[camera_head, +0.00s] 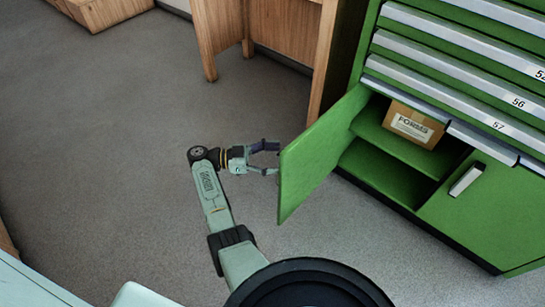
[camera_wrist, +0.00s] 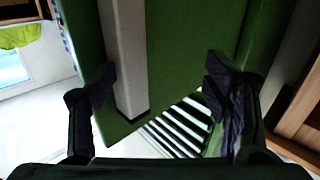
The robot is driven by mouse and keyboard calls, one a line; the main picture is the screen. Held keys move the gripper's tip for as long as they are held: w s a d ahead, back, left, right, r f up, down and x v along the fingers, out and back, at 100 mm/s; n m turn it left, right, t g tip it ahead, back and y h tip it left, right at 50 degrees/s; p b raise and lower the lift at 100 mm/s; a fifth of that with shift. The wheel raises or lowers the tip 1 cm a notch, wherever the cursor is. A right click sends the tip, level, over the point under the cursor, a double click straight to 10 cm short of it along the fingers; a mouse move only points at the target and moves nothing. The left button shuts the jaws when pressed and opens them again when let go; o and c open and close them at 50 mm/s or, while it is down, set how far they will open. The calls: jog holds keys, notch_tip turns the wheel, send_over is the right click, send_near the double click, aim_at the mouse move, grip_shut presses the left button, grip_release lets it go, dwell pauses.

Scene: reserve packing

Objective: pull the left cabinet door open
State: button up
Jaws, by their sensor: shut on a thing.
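The left cabinet door (camera_head: 318,155) is green and stands swung well open from the green cabinet, baring the shelves behind it. My gripper (camera_head: 277,159) is at the outer face of this door, near its free edge. In the wrist view, the door (camera_wrist: 175,50) fills the middle, with its pale grey handle (camera_wrist: 127,60) running lengthwise between my fingers (camera_wrist: 158,87). The left finger lies against the handle side. My gripper is shut on the door, though the fingers look wide apart and the exact contact of the right finger is unclear.
A cardboard box (camera_head: 413,124) sits on the upper shelf inside. The right cabinet door (camera_head: 490,215) is shut, with a pale handle (camera_head: 467,180). Numbered drawers (camera_head: 455,70) are above. Wooden furniture (camera_head: 290,30) stands behind the open door. The grey floor (camera_head: 110,130) at left is clear.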

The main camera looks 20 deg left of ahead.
jog(key=v, duration=0.5)
jog(key=shift+w+a+r, duration=0.1)
jog(key=shift+a, duration=0.1)
jog(key=shift+c, duration=0.6)
jog(key=shift+v, duration=1.15)
jog(key=shift+d, duration=0.1)
